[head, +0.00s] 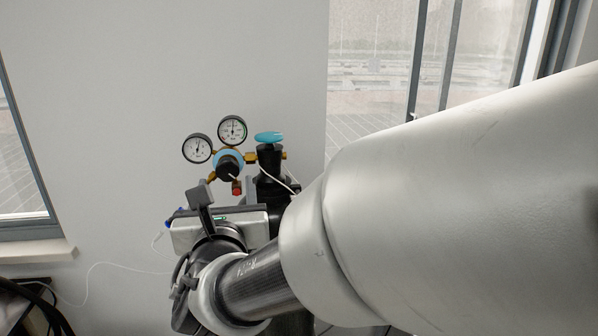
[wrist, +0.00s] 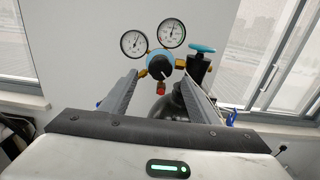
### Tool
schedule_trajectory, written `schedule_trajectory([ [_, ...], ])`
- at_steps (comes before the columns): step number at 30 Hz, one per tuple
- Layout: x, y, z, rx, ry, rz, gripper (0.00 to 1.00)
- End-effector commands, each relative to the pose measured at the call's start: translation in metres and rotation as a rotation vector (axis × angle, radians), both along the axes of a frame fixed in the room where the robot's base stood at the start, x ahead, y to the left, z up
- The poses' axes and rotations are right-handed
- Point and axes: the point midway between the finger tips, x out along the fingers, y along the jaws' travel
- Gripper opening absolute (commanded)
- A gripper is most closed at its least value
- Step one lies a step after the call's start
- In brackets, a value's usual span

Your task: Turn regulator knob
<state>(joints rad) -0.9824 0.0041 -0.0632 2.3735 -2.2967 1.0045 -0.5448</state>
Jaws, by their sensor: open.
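The regulator has two round white gauges and brass fittings. In the head view its black knob (head: 229,168) sits in a blue ring, below and between the left gauge (head: 197,148) and the right gauge (head: 232,130). In the wrist view the knob (wrist: 160,68) lies beyond my gripper (wrist: 157,88), between its two fingers in the picture. The fingers are open, apart, with nothing between them. They look short of the knob; the exact distance is hard to tell.
A valve with a teal handwheel (head: 269,138) stands just right of the regulator. A red-tipped fitting (head: 237,187) hangs below the knob. A dark cylinder (wrist: 172,108) shows between my fingers. Windows flank the wall, and a thin white cable runs at the lower left.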

Motion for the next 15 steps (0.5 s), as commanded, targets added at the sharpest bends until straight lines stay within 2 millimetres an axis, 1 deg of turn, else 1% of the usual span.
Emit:
schedule_trajectory([
  [1,0.011,0.003,0.0,0.0,0.001,-0.002,0.56],
  [3,0.022,0.005,0.0,-0.001,0.0,-0.002,0.56],
  [6,0.036,0.008,0.001,0.0,0.0,-0.002,0.56],
  [10,0.046,0.011,0.0,0.001,0.0,-0.001,0.56],
  [15,0.05,0.012,0.0,0.0,0.001,0.0,0.56],
])
